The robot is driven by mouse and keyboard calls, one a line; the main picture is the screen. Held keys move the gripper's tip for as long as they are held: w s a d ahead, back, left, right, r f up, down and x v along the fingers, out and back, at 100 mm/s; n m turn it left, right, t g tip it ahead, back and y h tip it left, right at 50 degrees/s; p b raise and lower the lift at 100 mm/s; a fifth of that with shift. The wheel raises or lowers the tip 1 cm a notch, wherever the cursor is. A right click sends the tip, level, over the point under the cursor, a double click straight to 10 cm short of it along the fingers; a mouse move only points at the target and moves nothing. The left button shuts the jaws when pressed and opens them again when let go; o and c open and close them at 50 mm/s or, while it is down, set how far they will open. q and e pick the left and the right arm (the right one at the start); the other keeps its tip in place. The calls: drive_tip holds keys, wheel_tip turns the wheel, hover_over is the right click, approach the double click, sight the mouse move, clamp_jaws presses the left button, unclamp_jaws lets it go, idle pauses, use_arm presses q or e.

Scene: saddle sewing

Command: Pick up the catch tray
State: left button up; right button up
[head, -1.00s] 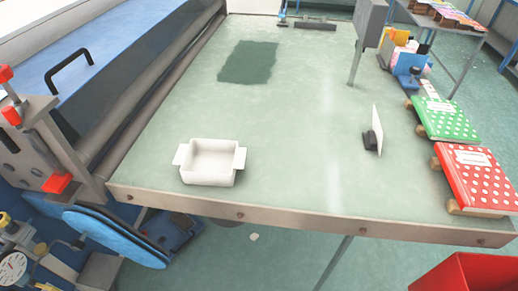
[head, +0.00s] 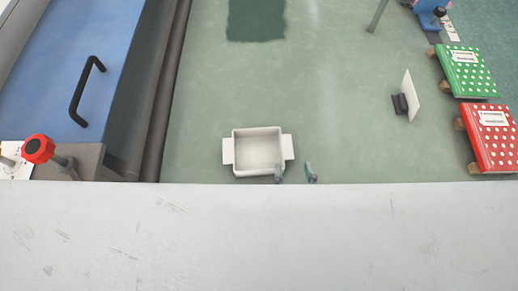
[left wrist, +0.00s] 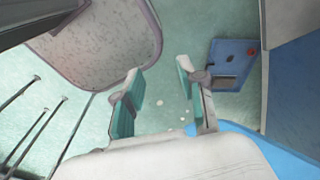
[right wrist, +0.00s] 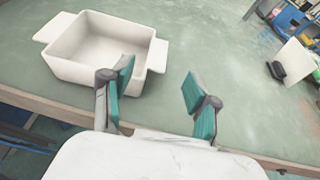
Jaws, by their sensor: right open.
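The catch tray (head: 257,153) is a white, empty rectangular box with a flat tab handle on each side. It sits on the green table near its front edge. In the right wrist view the tray (right wrist: 98,50) is at the upper left. My right gripper (head: 296,173) is open and empty. Its fingertips are at the tray's front right corner in the head view; I cannot tell whether they touch it. The right wrist view shows its fingers (right wrist: 158,85) spread apart beside the tray. My left gripper (left wrist: 160,80) is open and empty, with floor behind it.
A white card in a dark stand (head: 408,98) is on the table's right side. Red (head: 492,138) and green (head: 467,72) dotted books lie at the right edge. A blue machine (head: 65,80) borders the left. A pale surface blocks the lower head view.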

sight(288, 149)
drive_tip(key=x, duration=0.3)
drive_tip(key=shift+w+a+f+b, duration=0.1)
drive_tip(key=shift+a+b, duration=0.1)
drive_tip(key=shift+b, duration=0.15)
drive_tip(key=shift+w+f, duration=0.25)
drive_tip(key=shift+w, duration=0.3)
drive_tip(key=b+x, duration=0.3)
drive_tip(key=x, duration=0.1)
drive_tip(key=shift+d+f+b, duration=0.1)
drive_tip(key=shift+f+b, duration=0.15)
drive_tip(key=shift+b, duration=0.15)
drive_tip(key=shift+w, duration=0.4)
use_arm(q)
drive_tip(key=f, duration=0.1)
drive_tip(key=a+f, duration=0.1)
drive_tip(key=f, duration=0.3)
drive_tip(key=shift+w+a, duration=0.2)
drive_tip(key=shift+w, duration=0.2)
use_arm(e)
drive_tip(key=shift+s, duration=0.1)
drive_tip(key=c, duration=0.3)
use_arm(q)
drive_tip(key=shift+d, duration=0.2)
use_arm(e)
clamp_jaws()
